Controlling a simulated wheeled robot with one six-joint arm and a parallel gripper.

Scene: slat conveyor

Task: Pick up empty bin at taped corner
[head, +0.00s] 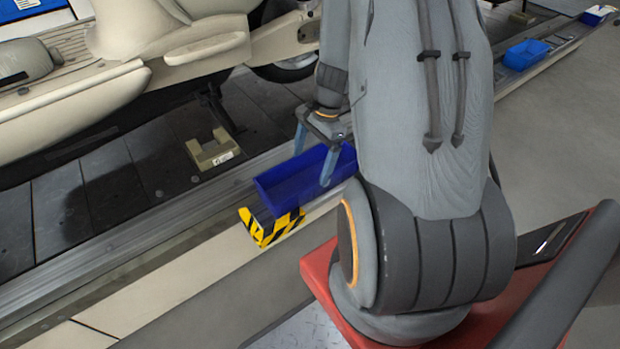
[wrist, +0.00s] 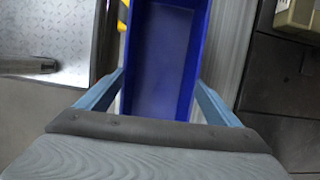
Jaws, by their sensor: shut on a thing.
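The empty blue bin (head: 290,183) is on the ledge beside the slat conveyor, just above the yellow-and-black taped corner (head: 270,226) in the head view. My gripper (head: 313,166) is over the bin's right part, with its two blue fingers at the bin's long sides. In the wrist view my gripper (wrist: 160,92) straddles the bin (wrist: 165,55), one finger along each long wall, shut on it. The bin's inside is bare. A sliver of yellow shows beside it in the wrist view. I cannot tell whether the bin is lifted off its support.
A beige block (head: 213,150) sits on the dark slats (head: 95,195) left of the bin. A cream scooter (head: 170,40) stands behind. Another blue bin (head: 526,54) is on the far ledge at upper right. Grey floor at right is clear.

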